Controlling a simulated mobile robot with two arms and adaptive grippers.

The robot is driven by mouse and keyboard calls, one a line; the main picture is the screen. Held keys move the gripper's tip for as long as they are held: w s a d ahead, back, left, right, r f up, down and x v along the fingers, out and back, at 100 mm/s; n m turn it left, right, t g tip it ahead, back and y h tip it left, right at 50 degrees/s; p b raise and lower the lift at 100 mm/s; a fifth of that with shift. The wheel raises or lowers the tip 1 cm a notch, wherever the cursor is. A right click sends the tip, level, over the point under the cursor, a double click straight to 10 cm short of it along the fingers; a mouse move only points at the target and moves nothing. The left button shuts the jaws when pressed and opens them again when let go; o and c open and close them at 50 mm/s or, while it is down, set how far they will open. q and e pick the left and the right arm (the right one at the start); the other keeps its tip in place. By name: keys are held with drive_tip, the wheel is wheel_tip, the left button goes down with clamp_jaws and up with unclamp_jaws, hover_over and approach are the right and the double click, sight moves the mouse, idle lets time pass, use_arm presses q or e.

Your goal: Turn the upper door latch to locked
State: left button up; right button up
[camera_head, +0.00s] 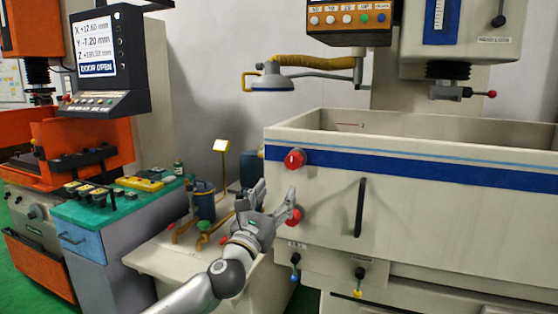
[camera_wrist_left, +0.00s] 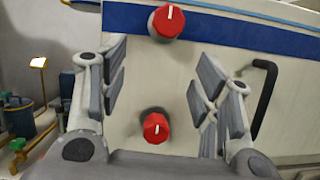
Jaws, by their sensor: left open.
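The upper door latch (camera_head: 294,159) is a round red knob at the left end of the blue stripe on the white tank front. In the left wrist view this upper latch (camera_wrist_left: 167,21) is at the top, its white mark near upright. A second red knob, the lower latch (camera_head: 294,216), is below it; in the wrist view it (camera_wrist_left: 156,128) shows between the finger bases. My left gripper (camera_head: 270,193) is open and empty, below and left of the upper latch. In the wrist view its spread fingers (camera_wrist_left: 162,82) point toward the tank front, apart from the upper latch.
A black vertical handle (camera_head: 360,207) is on the tank front, right of the latches. A yellow-armed lamp (camera_head: 272,80) hangs above. An orange machine (camera_head: 75,135) with a screen is at far left.

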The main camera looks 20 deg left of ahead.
sight(291, 164)
use_arm(q)
drive_tip(key=shift+m, duration=0.5)
drive_tip(key=w+r, duration=0.2)
drive_tip(key=w+d+r+p, duration=0.1)
drive_tip(key=w, duration=0.2)
drive_tip(key=w+r+p, duration=0.1)
drive_tip(key=w+r, duration=0.1)
drive_tip(key=w, duration=0.1)
drive_tip(key=shift+d+r, duration=0.2)
drive_tip(key=shift+r, duration=0.1)
drive_tip(key=shift+w+d+r, duration=0.15)
drive_tip(key=shift+w+r, duration=0.1)
drive_tip(key=shift+w, duration=0.35)
drive_tip(key=shift+c, duration=0.6)
drive_tip(key=c, duration=0.9)
